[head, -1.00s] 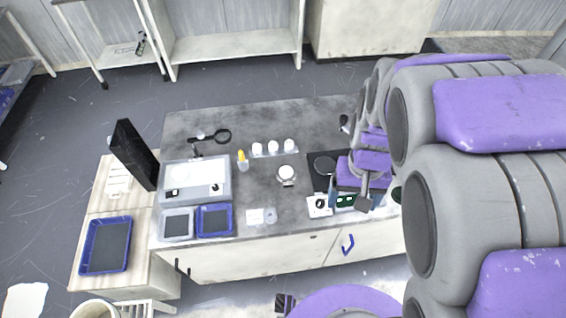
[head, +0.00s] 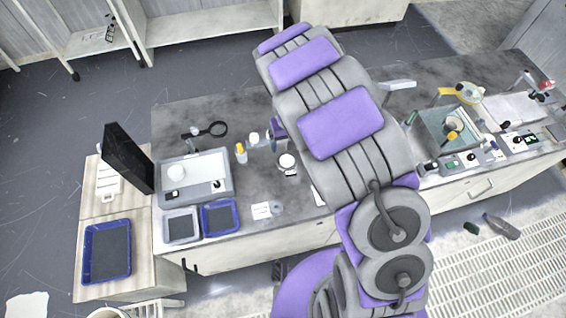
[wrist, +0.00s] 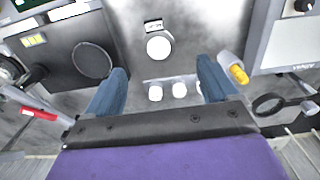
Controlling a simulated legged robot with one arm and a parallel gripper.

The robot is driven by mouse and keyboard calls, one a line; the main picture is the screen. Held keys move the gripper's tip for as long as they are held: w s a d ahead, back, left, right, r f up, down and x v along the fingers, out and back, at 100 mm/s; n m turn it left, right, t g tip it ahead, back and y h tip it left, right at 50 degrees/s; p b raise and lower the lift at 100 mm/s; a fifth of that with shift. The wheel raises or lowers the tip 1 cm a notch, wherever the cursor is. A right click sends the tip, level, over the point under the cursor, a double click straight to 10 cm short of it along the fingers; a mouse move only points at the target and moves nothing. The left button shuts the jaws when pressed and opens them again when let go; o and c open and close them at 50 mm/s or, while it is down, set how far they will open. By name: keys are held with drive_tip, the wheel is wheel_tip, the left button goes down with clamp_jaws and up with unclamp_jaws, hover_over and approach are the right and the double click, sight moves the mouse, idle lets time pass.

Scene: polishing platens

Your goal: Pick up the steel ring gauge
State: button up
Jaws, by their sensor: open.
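A small grey round piece (head: 277,207) lies on the front of the counter in the head view, beside a white card. It may be the steel ring gauge, but it is too small to be sure. It is not clearly seen in the wrist view. My gripper (wrist: 160,88) is open and empty, its two blue fingers spread wide above the counter. White-topped containers (wrist: 180,90) show between the fingertips, and a round white-faced item (wrist: 158,47) lies beyond them. In the head view my arm hides most of the gripper.
A yellow-tipped bottle (wrist: 237,73) stands close beside the right finger in the wrist view.

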drive_tip(key=b, duration=0.1)
approach(290, 170)
drive_tip(key=f, duration=0.1)
drive_tip(key=a+f+b, duration=0.1)
drive_tip(key=f, duration=0.1)
drive_tip(key=shift+a, duration=0.2)
drive_tip(key=shift+f, duration=0.15)
drive_tip(key=shift+d+f+b, duration=0.3)
drive_tip(key=shift+d, duration=0.35)
wheel_tip(290, 170, down, 4)
drive_tip(key=shift+d+f+b, duration=0.15)
drive_tip(key=shift+f+b, duration=0.1)
drive_tip(key=shift+b, duration=0.45)
drive_tip(key=shift+a+f, duration=0.1)
drive_tip(key=shift+a, duration=0.35)
drive_tip(key=shift+d, duration=0.55)
drive_tip(key=c, duration=0.6)
drive_tip(key=shift+a, duration=0.4)
drive_tip(key=c, duration=0.8)
drive_tip(key=shift+d, duration=0.15)
drive_tip(key=shift+c, duration=0.7)
